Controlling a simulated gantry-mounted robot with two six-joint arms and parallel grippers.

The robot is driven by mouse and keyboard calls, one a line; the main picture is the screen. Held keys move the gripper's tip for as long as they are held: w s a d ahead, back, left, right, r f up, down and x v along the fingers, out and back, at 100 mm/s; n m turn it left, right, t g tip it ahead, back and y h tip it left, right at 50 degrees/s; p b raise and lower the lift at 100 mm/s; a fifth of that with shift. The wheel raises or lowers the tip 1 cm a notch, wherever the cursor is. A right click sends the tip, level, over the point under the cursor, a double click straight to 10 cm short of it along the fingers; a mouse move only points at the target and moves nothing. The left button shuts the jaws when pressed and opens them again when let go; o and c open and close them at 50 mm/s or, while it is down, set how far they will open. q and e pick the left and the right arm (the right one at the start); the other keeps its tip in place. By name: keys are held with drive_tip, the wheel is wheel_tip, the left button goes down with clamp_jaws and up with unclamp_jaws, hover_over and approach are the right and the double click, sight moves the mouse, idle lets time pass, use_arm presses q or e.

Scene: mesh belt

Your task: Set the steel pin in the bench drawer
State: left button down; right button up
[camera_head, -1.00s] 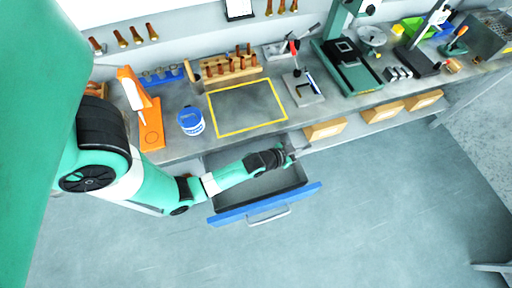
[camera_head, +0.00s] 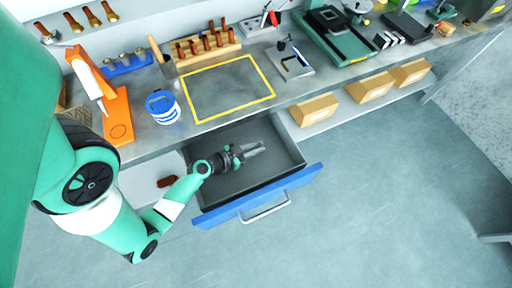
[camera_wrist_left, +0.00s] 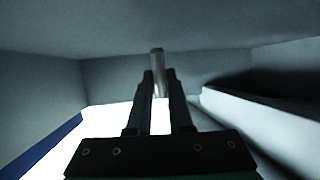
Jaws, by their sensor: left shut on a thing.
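The bench drawer (camera_head: 258,202) stands pulled out below the worktop, with a blue front and a dark grey inside. The gap between pin and drawer floor cannot be judged. My right gripper is not in view.
A yellow-outlined square (camera_head: 228,90) on the worktop is clear. A blue-and-white tub (camera_head: 162,107) and an orange stand (camera_head: 117,115) are to its left. A rack of wooden-handled tools (camera_head: 207,46) is behind it. Cardboard bins (camera_head: 314,109) sit under the bench edge, right of the drawer.

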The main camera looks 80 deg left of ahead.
use_arm(q)
drive_tip(key=shift+f, duration=0.25)
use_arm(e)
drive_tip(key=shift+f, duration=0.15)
use_arm(q)
drive_tip(key=shift+f, duration=0.1)
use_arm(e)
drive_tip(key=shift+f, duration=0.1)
use_arm(q)
drive_tip(key=c, duration=1.3)
unclamp_jaws()
drive_tip(key=shift+f, duration=0.1)
drive_tip(key=o, duration=0.5)
